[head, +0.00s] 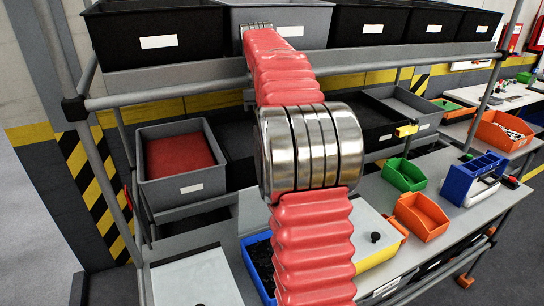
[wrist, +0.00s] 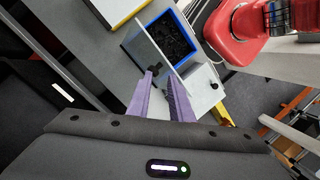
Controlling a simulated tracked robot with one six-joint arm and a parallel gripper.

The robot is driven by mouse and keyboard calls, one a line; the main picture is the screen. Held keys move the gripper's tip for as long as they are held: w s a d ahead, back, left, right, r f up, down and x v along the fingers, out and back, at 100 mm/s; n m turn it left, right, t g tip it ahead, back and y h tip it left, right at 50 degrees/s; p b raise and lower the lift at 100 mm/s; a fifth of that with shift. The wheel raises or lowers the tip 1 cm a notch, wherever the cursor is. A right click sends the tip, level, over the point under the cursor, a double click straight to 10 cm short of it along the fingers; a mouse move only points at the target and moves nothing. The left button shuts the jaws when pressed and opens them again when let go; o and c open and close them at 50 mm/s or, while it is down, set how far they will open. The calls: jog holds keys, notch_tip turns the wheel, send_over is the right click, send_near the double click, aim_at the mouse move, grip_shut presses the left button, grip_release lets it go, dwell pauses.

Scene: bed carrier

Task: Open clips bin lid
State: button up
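A blue bin (wrist: 182,22) full of small black pieces stands uncovered on the bench in the wrist view. In the head view the blue bin (head: 246,241) is partly hidden behind my arm. A thin grey panel, seemingly its lid (wrist: 145,44), stands raised along one side of it in the wrist view. My gripper (wrist: 161,76) has its purple fingers apart, with the panel's near end just past or between the tips; I cannot tell if they touch. My gripper is hidden by my arm in the head view.
A white lid with a black knob (head: 375,237) covers a yellow-edged box right of the blue bin. A green bin (head: 404,175) and an orange bin (head: 422,215) stand further right. Shelves with black and grey bins (head: 181,160) run behind and above. A rack rail (head: 170,97) crosses the head view.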

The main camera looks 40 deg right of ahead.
jog(key=shift+a+r, duration=0.15)
jog(key=shift+a, duration=0.4)
jog(key=shift+c, duration=1.4)
jog(key=a, duration=0.2)
jog(key=s+a+t, duration=0.1)
jog(key=a, duration=0.2)
jog(key=a+m+t+h, duration=0.1)
jog(key=a, duration=0.2)
jog(key=shift+s+r, duration=0.15)
jog(key=shift+s, duration=0.25)
grip_shut()
jog(key=s+a+f+m+t, duration=0.2)
jog(key=s+a+f, duration=0.4)
jog(key=a, duration=0.3)
jog(key=s+a+f+m+t, duration=0.2)
jog(key=s+a+f+t, duration=0.2)
jog(key=s+a, duration=0.3)
jog(key=a+f, duration=0.1)
jog(key=a, duration=0.2)
jog(key=shift+s+a+f+m+t, duration=0.2)
jog(key=shift+s+f+m+t, duration=0.1)
jog(key=shift+f, duration=0.1)
